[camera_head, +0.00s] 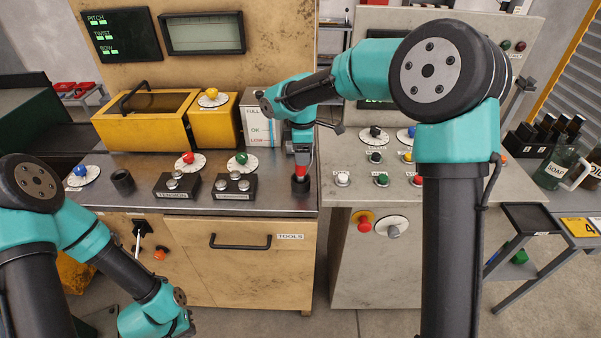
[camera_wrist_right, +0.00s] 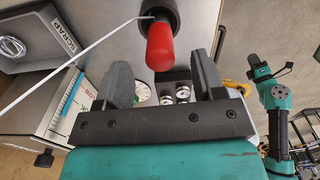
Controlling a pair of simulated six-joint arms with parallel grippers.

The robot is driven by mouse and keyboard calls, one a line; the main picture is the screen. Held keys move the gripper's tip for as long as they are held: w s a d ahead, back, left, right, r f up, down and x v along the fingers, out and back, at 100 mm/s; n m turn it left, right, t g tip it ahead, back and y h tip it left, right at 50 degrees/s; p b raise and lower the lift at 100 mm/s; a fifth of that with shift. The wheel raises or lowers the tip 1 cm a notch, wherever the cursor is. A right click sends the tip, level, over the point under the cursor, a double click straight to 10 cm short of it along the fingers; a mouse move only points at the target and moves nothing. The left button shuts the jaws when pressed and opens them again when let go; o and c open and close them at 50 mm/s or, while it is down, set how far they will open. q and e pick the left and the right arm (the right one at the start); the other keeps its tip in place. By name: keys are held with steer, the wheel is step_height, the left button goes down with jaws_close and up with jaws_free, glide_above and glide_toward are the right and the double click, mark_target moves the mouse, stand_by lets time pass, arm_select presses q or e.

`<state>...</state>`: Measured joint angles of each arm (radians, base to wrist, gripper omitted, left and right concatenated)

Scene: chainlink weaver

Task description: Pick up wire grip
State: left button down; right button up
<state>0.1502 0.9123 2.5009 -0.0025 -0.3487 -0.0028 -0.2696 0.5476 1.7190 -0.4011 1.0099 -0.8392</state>
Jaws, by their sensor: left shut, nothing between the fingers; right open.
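The wire grip appears to be the red-handled tool (camera_wrist_right: 159,48), which stands in a black round holder (camera_wrist_right: 158,14) in the right wrist view. In the head view its red part (camera_head: 301,171) shows just above the holder (camera_head: 300,186) at the bench's right front corner. My right gripper (camera_wrist_right: 164,72) is open, with one finger on either side of the red handle's line. The handle's rounded end points toward the gripper, and no finger clearly touches it. My left wrist is low at the left in the head view, its fingers out of sight.
A gauge box (camera_head: 256,118) stands behind the holder. Two black button boxes (camera_head: 235,187) and a small black cup (camera_head: 123,182) are to its left. The grey console (camera_head: 345,215) with knobs stands to its right. A thin pale rod (camera_wrist_right: 75,60) crosses the wrist view.

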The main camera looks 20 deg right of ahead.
steer(key=shift+f, duration=0.1)
steer(key=shift+a+f, duration=0.1)
steer(key=shift+f, duration=2.4)
steer(key=shift+c, duration=0.4)
steer(key=c, duration=1)
steer(key=shift+r, duration=0.1)
step_height(320, 180, up, 10)
steer(key=shift+f, duration=0.1)
